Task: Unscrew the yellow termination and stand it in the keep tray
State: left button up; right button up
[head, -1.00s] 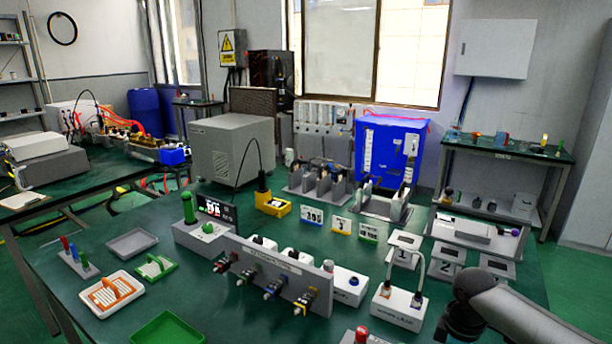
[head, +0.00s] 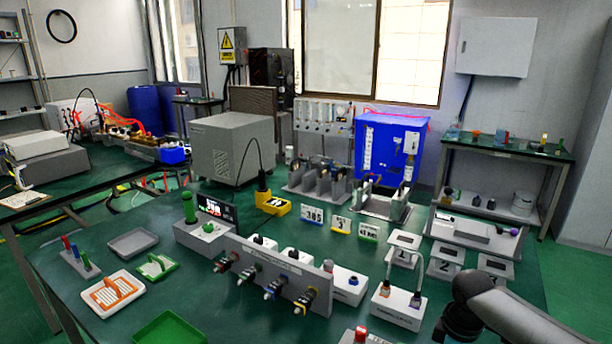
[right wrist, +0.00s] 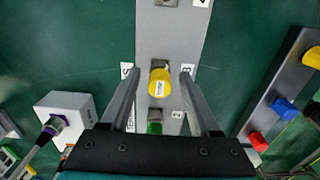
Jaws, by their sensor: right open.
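The yellow termination (right wrist: 160,80) stands on a grey plate (right wrist: 176,40) with numbered labels, seen in the right wrist view. My right gripper (right wrist: 158,76) is open. Its two fingers lie on either side of the yellow termination, with a visible gap on each side; I cannot tell how far above it they are. A green piece (right wrist: 154,128) sits on the same plate, nearer the palm. In the head view a green tray (head: 168,330) and a grey tray (head: 132,243) lie at the left; I cannot tell which is the keep tray. My left gripper is out of view.
A white cable box (head: 398,310) is beside my right arm. A red cap (head: 360,333) shows at the bottom edge. Several numbered stands are at the right.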

grip_shut()
dwell(0.6)
jog(key=shift+r, duration=0.1)
dwell(1.0)
jog(key=shift+r+p, duration=2.9)
jog(key=shift+p, duration=0.8)
jog(key=shift+p, duration=0.35)
